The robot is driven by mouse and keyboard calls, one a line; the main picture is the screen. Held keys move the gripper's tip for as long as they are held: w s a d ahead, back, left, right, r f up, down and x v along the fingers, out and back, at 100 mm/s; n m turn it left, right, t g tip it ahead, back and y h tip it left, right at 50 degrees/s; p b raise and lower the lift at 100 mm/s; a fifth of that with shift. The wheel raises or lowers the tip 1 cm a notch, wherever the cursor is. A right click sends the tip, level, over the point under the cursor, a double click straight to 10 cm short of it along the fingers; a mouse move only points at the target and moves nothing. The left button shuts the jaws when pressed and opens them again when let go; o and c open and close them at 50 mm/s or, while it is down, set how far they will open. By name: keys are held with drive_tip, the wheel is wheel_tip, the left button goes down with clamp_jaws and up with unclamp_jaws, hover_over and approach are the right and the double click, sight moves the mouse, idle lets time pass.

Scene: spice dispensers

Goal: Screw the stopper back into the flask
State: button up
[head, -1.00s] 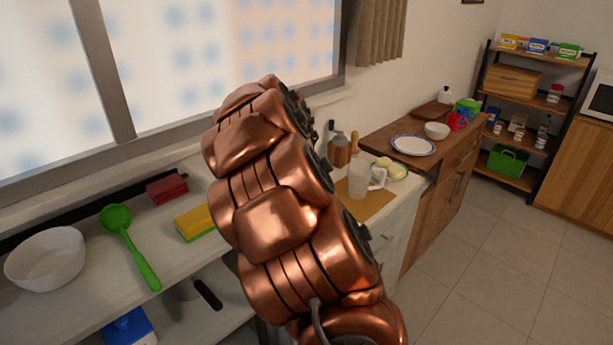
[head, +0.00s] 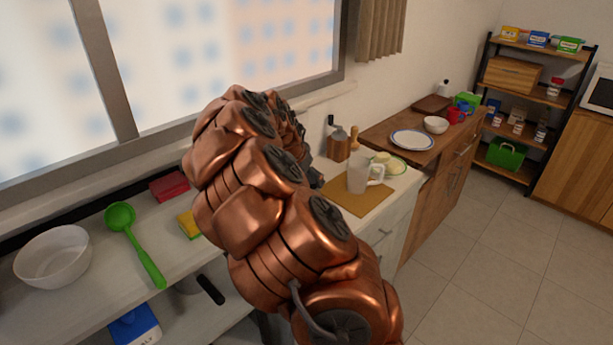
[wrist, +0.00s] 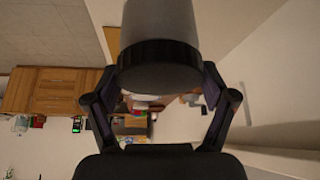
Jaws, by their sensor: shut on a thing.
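In the wrist view my gripper (wrist: 161,82) is shut on a grey cylinder (wrist: 158,25) with a black ribbed rim (wrist: 158,63). The fingers touch the rim from both sides. The cylinder runs out of the top of the picture, so I cannot tell whether it is the stopper or part of the flask. In the head view my copper arm hides most of the gripper and the held thing. I cannot identify a separate flask in either view.
A counter holds a white bowl (head: 53,258), a green ladle (head: 135,245), a red block (head: 168,186) and a yellow sponge (head: 188,225). Floor (head: 470,270) is free at right.

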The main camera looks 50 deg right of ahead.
drive_tip(key=m+g, duration=0.2)
drive_tip(key=m, duration=0.1)
drive_tip(key=shift+w+m+p, duration=0.1)
drive_tip(key=shift+m+p, duration=0.2)
drive_tip(key=shift+p, duration=0.05)
drive_tip(key=m+g+b, duration=0.1)
drive_tip(key=m, duration=0.2)
drive_tip(key=shift+f, duration=0.2)
drive_tip(key=shift+m+g+y+b, duration=0.45)
drive_tip(key=shift+m+g, duration=0.25)
drive_tip(key=shift+m, duration=0.3)
drive_tip(key=shift+r, duration=0.1)
drive_tip(key=shift+m, duration=0.3)
drive_tip(key=shift+m+g+y+b, duration=0.45)
drive_tip(key=shift+m+b, duration=0.05)
drive_tip(key=shift+m, duration=0.65)
drive_tip(key=shift+m+g+y+b, duration=0.4)
drive_tip(key=shift+m+g+b, duration=0.05)
drive_tip(key=shift+m, duration=0.7)
drive_tip(key=shift+r+m+p, duration=0.1)
drive_tip(key=shift+m+p, duration=0.3)
drive_tip(key=shift+p, duration=0.15)
